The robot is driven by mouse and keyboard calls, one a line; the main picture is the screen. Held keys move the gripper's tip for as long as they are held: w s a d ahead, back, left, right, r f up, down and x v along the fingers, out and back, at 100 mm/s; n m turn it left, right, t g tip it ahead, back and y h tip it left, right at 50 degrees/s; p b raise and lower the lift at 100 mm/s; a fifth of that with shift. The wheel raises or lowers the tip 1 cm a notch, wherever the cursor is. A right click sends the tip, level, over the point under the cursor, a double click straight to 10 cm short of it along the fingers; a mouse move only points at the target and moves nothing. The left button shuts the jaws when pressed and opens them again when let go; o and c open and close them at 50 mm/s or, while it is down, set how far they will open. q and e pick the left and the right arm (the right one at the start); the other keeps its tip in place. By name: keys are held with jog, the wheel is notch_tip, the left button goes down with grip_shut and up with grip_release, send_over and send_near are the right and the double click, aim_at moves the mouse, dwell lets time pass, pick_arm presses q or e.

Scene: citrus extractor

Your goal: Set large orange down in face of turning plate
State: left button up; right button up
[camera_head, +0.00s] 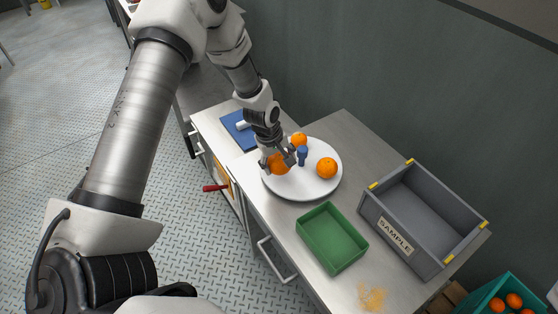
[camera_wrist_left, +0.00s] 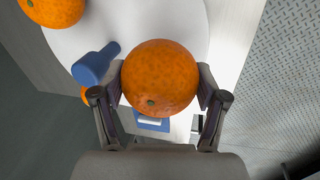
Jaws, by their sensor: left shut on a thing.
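The large orange (camera_head: 279,165) is between the fingers of my left gripper (camera_head: 278,162), over the left part of the white turning plate (camera_head: 316,190). In the left wrist view the orange (camera_wrist_left: 160,78) fills the space between the two fingers, with a finger against each side. My left gripper (camera_wrist_left: 160,100) is shut on it. I cannot tell whether the orange touches the plate. Two other oranges are on the plate, one at the right (camera_head: 326,168) and one at the back (camera_head: 299,140). A blue knob (camera_head: 302,154) stands near the plate's middle. My right gripper is out of view.
A green tray (camera_head: 332,238) and a grey SAMPLE crate (camera_head: 420,215) stand on the counter right of the plate. A blue mat (camera_head: 238,129) with a white item lies behind the arm. Orange crumbs (camera_head: 372,297) lie near the front. A teal crate (camera_head: 497,294) holds oranges.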

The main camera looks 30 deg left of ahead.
pick_arm(q)
jog(key=shift+s+f, duration=0.1)
jog(key=shift+f, duration=0.2)
jog(key=shift+s+b+x, duration=0.2)
jog(key=shift+b+x, duration=0.85)
jog(key=shift+x, duration=0.05)
jog(key=o, duration=1.3)
jog(key=shift+a, duration=0.1)
jog(key=shift+o, duration=0.2)
jog(key=v, duration=1.2)
jog(key=shift+f, duration=0.1)
